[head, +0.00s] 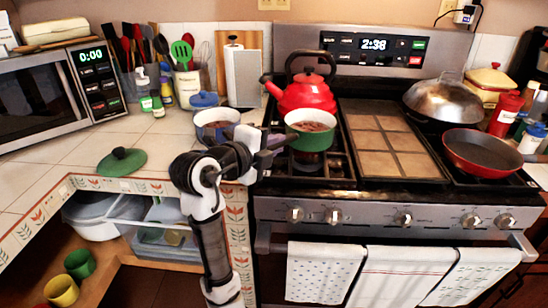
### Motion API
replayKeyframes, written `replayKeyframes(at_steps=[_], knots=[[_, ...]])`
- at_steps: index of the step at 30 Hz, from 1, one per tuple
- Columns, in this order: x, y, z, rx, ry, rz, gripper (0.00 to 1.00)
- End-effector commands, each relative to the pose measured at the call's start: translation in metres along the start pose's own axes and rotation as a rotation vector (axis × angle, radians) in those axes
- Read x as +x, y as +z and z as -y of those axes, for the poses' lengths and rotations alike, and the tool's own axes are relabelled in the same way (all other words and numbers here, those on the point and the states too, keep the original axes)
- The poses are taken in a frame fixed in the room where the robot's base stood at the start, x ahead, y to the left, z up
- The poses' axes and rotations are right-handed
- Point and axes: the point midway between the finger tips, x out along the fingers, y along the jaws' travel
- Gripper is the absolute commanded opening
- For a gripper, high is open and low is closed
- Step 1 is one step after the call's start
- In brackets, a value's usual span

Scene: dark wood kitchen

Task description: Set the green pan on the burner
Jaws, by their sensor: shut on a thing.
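The green pan (312,139) has a white inside and brown food in it. It is upright over the front left burner (338,166) of the stove, in front of the red kettle. My gripper (284,140) is shut on the green pan at its left side, where the handle is mostly hidden by the fingers. The pan covers much of the burner. I cannot tell whether its base touches the grate or hangs just above it.
A red kettle (301,95) stands close behind the pan. A griddle (383,140) lies to the right, then a red pan (483,152) and a domed lid (436,97). A blue pan (214,125) and a green lid (122,162) rest on the left counter.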

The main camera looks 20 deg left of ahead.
Motion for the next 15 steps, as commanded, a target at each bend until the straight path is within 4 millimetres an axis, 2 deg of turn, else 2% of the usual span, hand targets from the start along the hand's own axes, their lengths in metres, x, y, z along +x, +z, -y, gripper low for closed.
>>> replayKeyframes(at_steps=[7,15], knots=[[0.006,0.000,-0.029,-0.002,-0.001,0.000,0.00],[0.007,0.000,-0.035,0.002,-0.004,0.001,0.00]])
